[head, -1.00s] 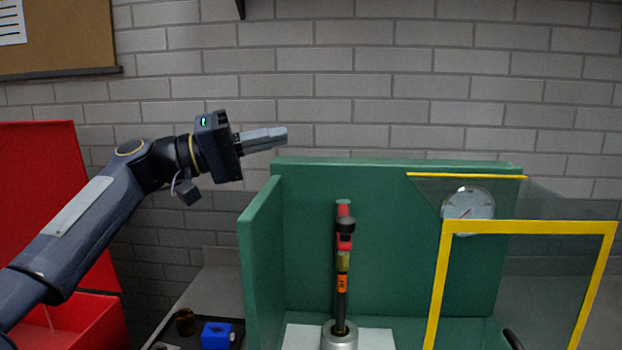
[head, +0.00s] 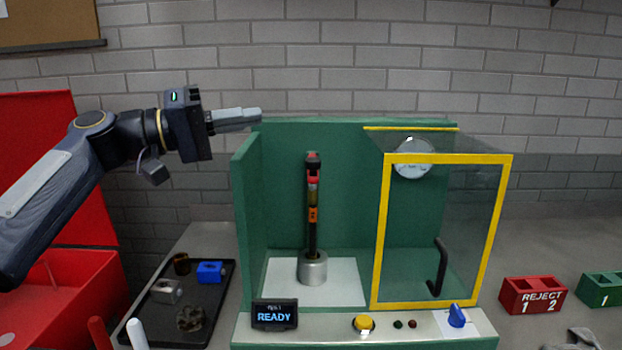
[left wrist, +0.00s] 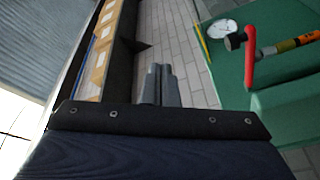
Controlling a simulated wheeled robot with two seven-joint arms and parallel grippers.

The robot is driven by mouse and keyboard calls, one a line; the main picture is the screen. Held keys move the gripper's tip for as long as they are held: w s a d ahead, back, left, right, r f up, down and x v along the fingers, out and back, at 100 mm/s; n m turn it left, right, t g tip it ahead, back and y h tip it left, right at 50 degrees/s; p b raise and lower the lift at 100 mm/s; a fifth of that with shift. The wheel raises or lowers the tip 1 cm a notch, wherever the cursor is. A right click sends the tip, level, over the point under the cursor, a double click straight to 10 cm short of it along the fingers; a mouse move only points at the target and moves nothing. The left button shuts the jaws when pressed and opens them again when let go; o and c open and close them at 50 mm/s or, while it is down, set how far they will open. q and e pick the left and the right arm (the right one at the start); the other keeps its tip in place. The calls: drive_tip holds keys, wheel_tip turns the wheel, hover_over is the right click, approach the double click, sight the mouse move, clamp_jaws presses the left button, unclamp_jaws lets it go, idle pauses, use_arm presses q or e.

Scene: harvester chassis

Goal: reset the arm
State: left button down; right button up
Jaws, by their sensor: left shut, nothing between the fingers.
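My left gripper (head: 238,118) is shut and empty. It is raised at the upper left in the head view, level with the top of the green cabinet's back wall (head: 285,150), its fingers pointing right. In the left wrist view its closed fingers (left wrist: 161,85) show against the brick wall. Inside the cabinet a dark rod with red, yellow and orange bands (head: 313,205) stands upright in a silver base (head: 313,268); its banded top also shows in the left wrist view (left wrist: 285,46).
A yellow-framed clear door (head: 443,230) with a dark handle is at the cabinet's right. A screen reading READY (head: 274,315), a yellow button (head: 363,323) and a blue knob (head: 456,316) are in front. A black tray (head: 203,306), red box (head: 60,285) and red REJECT bin (head: 533,294) flank it.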

use_arm(q)
drive_tip(key=s+a+f+n+y+p, duration=0.1)
drive_tip(key=s+a+f+y, duration=0.2)
drive_tip(key=s+f, duration=0.7)
drive_tip(key=s+a+f+n+y+p, duration=0.1)
drive_tip(key=s+a+f+y, duration=0.2)
drive_tip(key=f, duration=1.2)
drive_tip(key=s+a+f+n+y+p, duration=0.1)
drive_tip(key=s+a+f+y, duration=0.3)
drive_tip(key=s+f+y, duration=0.4)
drive_tip(key=s+f+n, duration=0.1)
drive_tip(key=s+f, duration=0.4)
drive_tip(key=s, duration=0.3)
drive_tip(key=shift+s, duration=0.3)
drive_tip(key=shift+a, duration=0.1)
